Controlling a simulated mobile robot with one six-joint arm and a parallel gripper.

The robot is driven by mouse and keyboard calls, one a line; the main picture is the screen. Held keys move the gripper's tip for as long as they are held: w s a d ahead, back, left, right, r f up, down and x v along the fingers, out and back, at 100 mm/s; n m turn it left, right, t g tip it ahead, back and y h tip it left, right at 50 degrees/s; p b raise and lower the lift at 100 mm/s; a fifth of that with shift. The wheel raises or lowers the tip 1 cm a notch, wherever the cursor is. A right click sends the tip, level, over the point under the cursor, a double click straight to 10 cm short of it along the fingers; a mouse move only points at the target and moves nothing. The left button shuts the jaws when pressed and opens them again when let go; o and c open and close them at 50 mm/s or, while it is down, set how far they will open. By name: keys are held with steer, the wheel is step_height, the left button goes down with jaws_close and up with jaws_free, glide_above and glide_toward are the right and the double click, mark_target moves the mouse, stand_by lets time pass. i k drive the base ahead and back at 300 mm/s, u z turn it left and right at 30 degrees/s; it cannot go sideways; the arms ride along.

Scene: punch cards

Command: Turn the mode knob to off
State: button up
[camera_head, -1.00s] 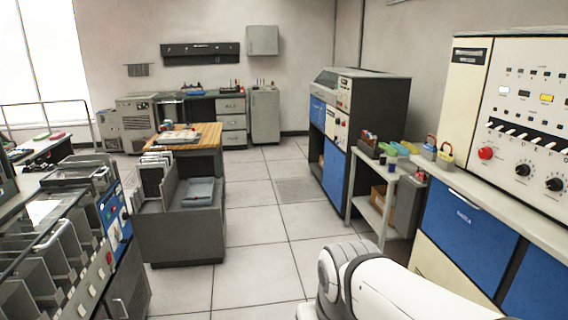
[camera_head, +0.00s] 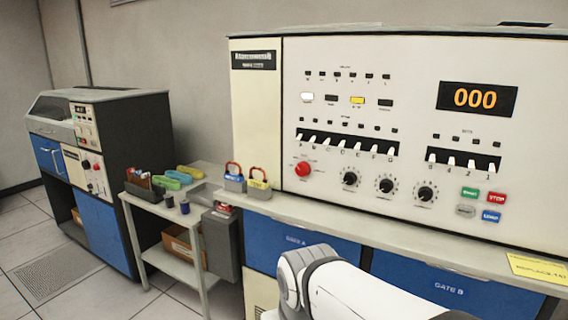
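Three black round knobs sit in a row on the cream control panel in the head view: a left knob (camera_head: 349,178), a middle knob (camera_head: 385,185) and a right knob (camera_head: 425,193). Each has a dial scale around it. Their labels are too small to read, so I cannot tell which is the mode knob. A red round knob or button (camera_head: 303,169) sits to their left. My white arm shows at the bottom, below the panel and apart from the knobs. My gripper is out of view.
A small cart (camera_head: 150,205) and another blue-fronted machine (camera_head: 105,225) stand left. Open floor lies at lower left.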

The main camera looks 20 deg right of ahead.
mark_target(303, 168)
steer(key=z, duration=0.5)
steer(key=i, duration=1)
steer(key=z, duration=0.4)
steer(key=k, duration=0.9)
steer(key=z, duration=0.15)
steer(key=i, duration=0.9)
steer(key=u, duration=0.1)
